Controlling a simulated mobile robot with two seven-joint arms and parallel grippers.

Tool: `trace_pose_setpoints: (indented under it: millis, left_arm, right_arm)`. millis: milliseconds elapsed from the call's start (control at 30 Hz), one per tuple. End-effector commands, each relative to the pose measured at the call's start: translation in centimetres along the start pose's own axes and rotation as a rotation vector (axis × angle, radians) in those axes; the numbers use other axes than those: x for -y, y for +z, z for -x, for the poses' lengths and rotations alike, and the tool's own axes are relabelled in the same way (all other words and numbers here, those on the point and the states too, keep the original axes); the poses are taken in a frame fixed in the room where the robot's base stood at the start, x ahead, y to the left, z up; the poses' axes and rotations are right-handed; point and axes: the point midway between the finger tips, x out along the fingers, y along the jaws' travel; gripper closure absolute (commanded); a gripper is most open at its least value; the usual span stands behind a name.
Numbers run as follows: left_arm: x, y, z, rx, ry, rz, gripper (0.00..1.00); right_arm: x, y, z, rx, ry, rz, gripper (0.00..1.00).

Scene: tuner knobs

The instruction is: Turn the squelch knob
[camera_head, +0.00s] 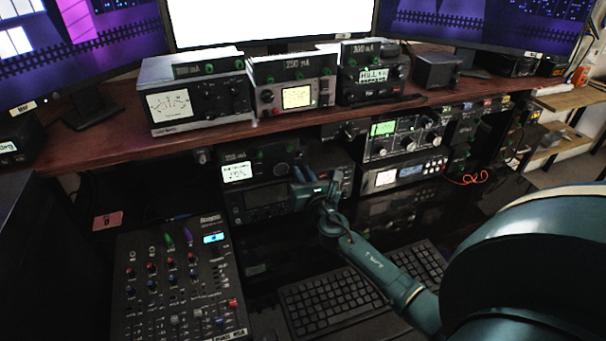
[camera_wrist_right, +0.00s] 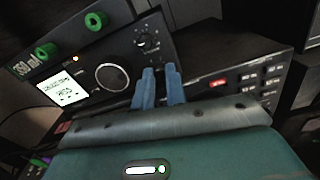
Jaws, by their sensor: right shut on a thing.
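My right gripper (camera_head: 304,173) reaches in from the right to the front of the stacked black radio sets under the shelf. In the right wrist view its two blue fingers (camera_wrist_right: 160,72) are close together at a radio's front panel, shut on a small knob that they mostly hide. I take this for the squelch knob; no label is readable. Left of the fingers are a large round dial (camera_wrist_right: 112,77) and a lit display (camera_wrist_right: 62,90). A smaller knob (camera_wrist_right: 146,42) sits above the fingers. My left gripper is not in view.
A mixer (camera_head: 180,285) stands at the lower left and a keyboard (camera_head: 335,300) lies below my right arm. More sets, including a silver-fronted one (camera_head: 400,172), stand to the right of the gripper. Meters line the wooden shelf (camera_head: 105,120) above.

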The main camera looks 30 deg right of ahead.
Motion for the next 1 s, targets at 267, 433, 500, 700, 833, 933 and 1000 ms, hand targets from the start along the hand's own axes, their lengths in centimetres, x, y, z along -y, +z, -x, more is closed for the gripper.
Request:
trace_pose_setpoints:
  millis: [267,433,500,700,833,933,1000]
  left_arm:
    - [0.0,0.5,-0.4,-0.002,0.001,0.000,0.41]
    - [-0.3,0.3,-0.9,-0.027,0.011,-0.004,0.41]
    - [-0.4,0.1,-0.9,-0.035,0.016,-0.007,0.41]
    - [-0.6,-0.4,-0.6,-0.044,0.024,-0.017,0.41]
    - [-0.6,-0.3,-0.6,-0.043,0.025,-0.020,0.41]
    - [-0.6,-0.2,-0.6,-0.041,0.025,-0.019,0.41]
    - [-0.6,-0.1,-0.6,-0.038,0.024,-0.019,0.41]
  right_arm:
    - [0.0,-0.2,0.0,0.001,0.001,-0.091,1.00]
    - [0.0,-0.3,0.0,0.002,0.001,-0.367,1.00]
    - [0.0,-0.2,0.0,0.001,0.001,-0.441,1.00]
    - [0.0,0.1,0.0,0.001,0.000,-0.475,1.00]
    - [0.0,0.0,0.0,0.000,0.000,-0.474,0.86]
    - [0.0,0.0,0.0,0.001,0.000,-0.473,0.78]
    - [0.0,0.0,0.0,0.000,0.000,-0.472,0.72]
